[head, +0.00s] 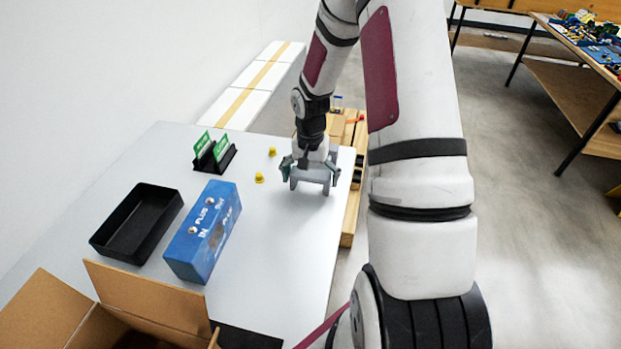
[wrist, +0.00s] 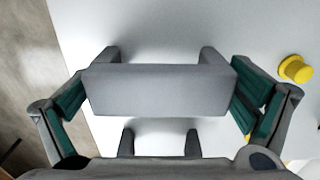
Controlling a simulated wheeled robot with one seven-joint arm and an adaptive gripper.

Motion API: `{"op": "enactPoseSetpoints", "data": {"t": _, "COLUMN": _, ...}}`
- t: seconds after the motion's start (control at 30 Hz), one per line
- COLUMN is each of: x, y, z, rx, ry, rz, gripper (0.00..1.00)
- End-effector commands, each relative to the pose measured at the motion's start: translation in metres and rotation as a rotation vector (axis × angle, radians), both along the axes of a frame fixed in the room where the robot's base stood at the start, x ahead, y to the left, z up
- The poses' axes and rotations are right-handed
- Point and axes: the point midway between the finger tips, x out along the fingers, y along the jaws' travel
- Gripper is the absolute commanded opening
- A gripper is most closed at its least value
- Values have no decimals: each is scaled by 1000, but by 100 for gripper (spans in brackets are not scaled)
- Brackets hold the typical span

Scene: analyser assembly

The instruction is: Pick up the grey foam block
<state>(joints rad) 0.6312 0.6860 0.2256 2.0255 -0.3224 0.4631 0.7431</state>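The grey foam block (head: 312,176) is a flat bar with short legs at its corners. It is at the right part of the grey table, under my gripper (head: 310,170). In the wrist view the block (wrist: 158,90) spans the space between my gripper's two green-padded fingers (wrist: 160,97), one at each end, and both pads appear to touch it. Its legs point away above and below the bar. I cannot tell for sure whether the legs touch the table or hang just above it.
Two yellow knobs (head: 259,178) (head: 272,152) lie left of the block. A black holder with green cards (head: 214,155), a blue box (head: 203,232), an empty black tray (head: 137,222) and an open cardboard box (head: 150,300) stand further left and nearer. The table's right edge is close.

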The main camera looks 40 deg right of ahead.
Motion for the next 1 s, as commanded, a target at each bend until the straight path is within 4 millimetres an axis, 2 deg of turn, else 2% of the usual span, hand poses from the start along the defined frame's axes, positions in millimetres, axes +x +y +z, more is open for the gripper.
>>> {"op": "enactPoseSetpoints", "data": {"t": 0.03, "x": 0, "y": 0, "z": 0, "rx": 0, "ry": 0, "rz": 0, "gripper": 84}}
{"op": "enactPoseSetpoints", "data": {"t": 0.1, "x": 0, "y": 0, "z": 0, "rx": 0, "ry": 0, "rz": 0, "gripper": 71}}
{"op": "enactPoseSetpoints", "data": {"t": 0.57, "x": 0, "y": 0, "z": 4, "rx": -1, "ry": -1, "rz": 0, "gripper": 70}}
{"op": "enactPoseSetpoints", "data": {"t": 0.73, "x": 0, "y": 0, "z": 19, "rx": -2, "ry": -3, "rz": 0, "gripper": 70}}
{"op": "enactPoseSetpoints", "data": {"t": 0.87, "x": 1, "y": -1, "z": 39, "rx": -3, "ry": -4, "rz": 0, "gripper": 70}}
{"op": "enactPoseSetpoints", "data": {"t": 1.0, "x": -33, "y": 3, "z": 39, "rx": 0, "ry": 1, "rz": -2, "gripper": 70}}
